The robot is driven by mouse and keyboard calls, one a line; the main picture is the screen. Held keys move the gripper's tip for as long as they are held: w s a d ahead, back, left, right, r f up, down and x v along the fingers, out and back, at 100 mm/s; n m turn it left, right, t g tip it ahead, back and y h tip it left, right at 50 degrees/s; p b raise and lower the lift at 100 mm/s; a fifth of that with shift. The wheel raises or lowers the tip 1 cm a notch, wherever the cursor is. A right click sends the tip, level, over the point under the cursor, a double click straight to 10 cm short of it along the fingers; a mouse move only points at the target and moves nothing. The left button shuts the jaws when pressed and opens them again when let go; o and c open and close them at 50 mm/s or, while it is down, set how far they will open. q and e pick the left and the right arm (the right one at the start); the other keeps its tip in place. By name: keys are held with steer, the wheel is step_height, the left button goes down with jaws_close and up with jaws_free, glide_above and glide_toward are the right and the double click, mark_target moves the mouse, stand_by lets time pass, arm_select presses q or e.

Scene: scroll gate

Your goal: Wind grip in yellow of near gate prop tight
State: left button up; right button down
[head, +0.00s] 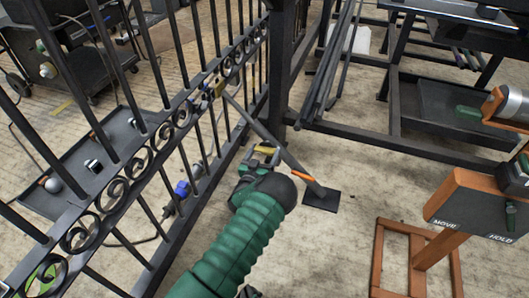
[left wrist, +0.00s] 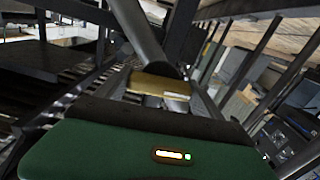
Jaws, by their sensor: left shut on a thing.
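The near gate prop (head: 285,150) is a grey tube leaning from the scroll gate (head: 160,135) down to a dark foot plate (head: 321,200) on the floor. It carries an orange band (head: 303,176) low down. My left gripper (head: 262,153) is at the prop's middle, shut on a yellow grip, which shows as a yellow-gold block (left wrist: 160,86) in the left wrist view. The tube (left wrist: 137,30) rises just behind that block. My own gripper partly hides the grip in the head view. My right gripper is not in view.
The gate's bars and scrolls stand close on the left, with a dark tray (head: 95,160) behind them. A dark frame post (head: 284,60) stands beyond the prop. An orange-framed stand with a box marked HOLD (head: 475,210) is at the right. Floor between is clear.

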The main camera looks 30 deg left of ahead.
arm_select(q)
steer(key=shift+c, duration=1.1)
